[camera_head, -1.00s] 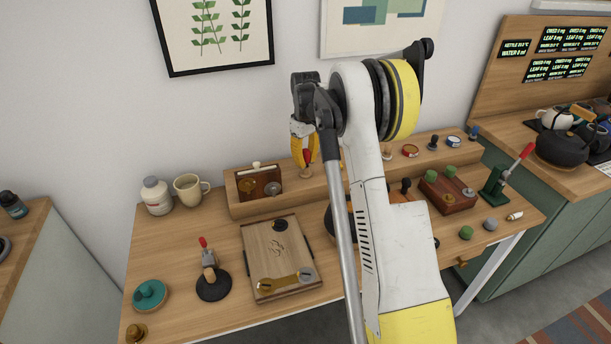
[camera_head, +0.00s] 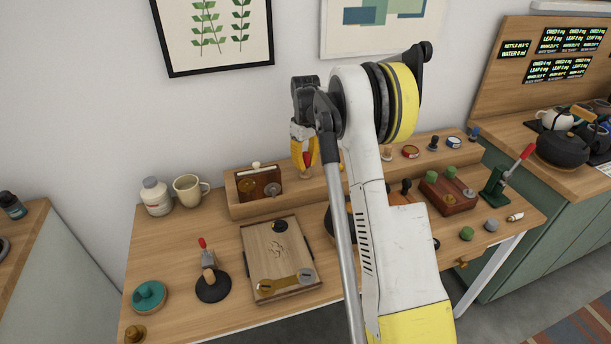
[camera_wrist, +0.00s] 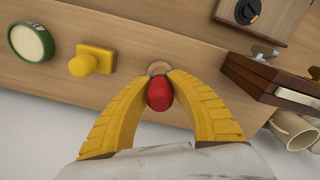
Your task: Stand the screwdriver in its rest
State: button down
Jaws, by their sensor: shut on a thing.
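My gripper (camera_wrist: 159,98) has its two yellow fingers closed around a red rounded piece (camera_wrist: 159,92), which looks like the end of the screwdriver's handle. In the head view my gripper (camera_head: 305,160) points down over the raised back shelf, with a bit of red between its fingers. The screwdriver's shaft and tip are hidden. A pale round wooden piece (camera_wrist: 158,68), possibly the rest, lies just beyond the red handle in the wrist view. I cannot tell whether the screwdriver touches it or stands in it.
A yellow knob (camera_wrist: 92,60) and a green-rimmed round tin (camera_wrist: 31,42) stand near the gripper. A dark wooden box (camera_wrist: 262,82) and a cream mug (camera_wrist: 292,130) are on the other side. A wooden board (camera_head: 280,262) lies on the bench in front.

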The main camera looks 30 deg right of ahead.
jog(key=c, duration=1.2)
grip_release()
jog(key=shift+c, duration=0.2)
notch_tip(320, 180, up, 12)
jog(key=s+a+r+m+t, duration=0.1)
jog(key=s+a+r+t, duration=0.1)
jog(key=s+a+r, duration=0.4)
jog(key=s+a+r+t, duration=0.1)
jog(key=s+a+r, duration=0.2)
jog(key=s+a, duration=0.6)
jog(key=s+a+f+t, duration=0.1)
jog(key=s+a+f, duration=0.1)
jog(key=s, duration=0.3)
jog(key=s+a+f+m+t, duration=0.1)
jog(key=s+a+f, duration=0.2)
jog(key=s+a, duration=0.1)
jog(key=s+a+f+t, duration=0.2)
jog(key=s+a, duration=0.2)
jog(key=s, duration=0.3)
jog(key=shift+f, duration=0.3)
